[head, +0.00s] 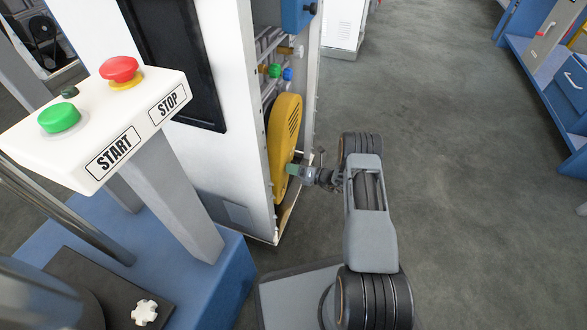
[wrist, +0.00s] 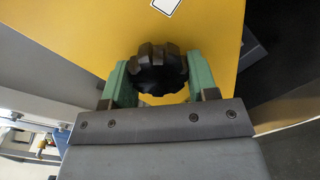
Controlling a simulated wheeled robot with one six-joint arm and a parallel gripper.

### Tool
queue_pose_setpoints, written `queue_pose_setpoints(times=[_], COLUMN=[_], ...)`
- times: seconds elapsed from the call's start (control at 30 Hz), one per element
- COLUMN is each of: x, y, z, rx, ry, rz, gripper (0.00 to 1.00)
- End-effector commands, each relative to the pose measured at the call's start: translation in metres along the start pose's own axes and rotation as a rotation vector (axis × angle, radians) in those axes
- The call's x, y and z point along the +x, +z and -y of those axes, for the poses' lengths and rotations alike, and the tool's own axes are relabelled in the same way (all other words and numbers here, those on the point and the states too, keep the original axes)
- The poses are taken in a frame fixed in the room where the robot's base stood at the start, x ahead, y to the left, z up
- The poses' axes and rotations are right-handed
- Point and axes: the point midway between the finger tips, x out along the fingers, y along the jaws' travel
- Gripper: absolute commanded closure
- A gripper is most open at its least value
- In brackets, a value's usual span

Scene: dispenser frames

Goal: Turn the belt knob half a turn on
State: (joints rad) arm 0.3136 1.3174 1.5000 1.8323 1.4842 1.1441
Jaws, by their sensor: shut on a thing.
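The belt knob (wrist: 162,74) is a black, lobed knob in front of a yellow panel in the wrist view. My gripper (wrist: 160,82) has green fingers, one on each side of the knob, and is shut on it. In the head view my gripper (head: 294,170) reaches the lower part of the yellow belt cover (head: 284,130) from the right. The knob itself is hidden there behind the fingers and cover. The knob's turn angle cannot be told.
A white panel with a red STOP button (head: 119,69) and a green START button (head: 59,118) stands at the left. Small coloured fittings (head: 274,71) sit above the yellow cover. A blue cabinet (head: 570,85) is at the far right. The grey floor (head: 450,150) between is clear.

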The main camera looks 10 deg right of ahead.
Motion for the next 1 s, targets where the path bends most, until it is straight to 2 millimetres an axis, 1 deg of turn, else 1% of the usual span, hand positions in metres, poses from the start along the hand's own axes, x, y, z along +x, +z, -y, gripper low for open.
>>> queue_pose_setpoints(times=[0.33,0.77,0.8,1.0], x=[-0.0002,-0.0002,-0.0002,-0.0001], y=[0.0004,0.0006,0.0006,0.0005], z=[-0.0004,-0.0003,-0.0003,-0.0004], rx=[0.085,0.091,0.091,0.091], ry=[-0.001,-0.001,-0.001,-0.001], rz=[0.001,0.001,0.001,0.001], gripper=[0.7,0.7,0.45,0.26])
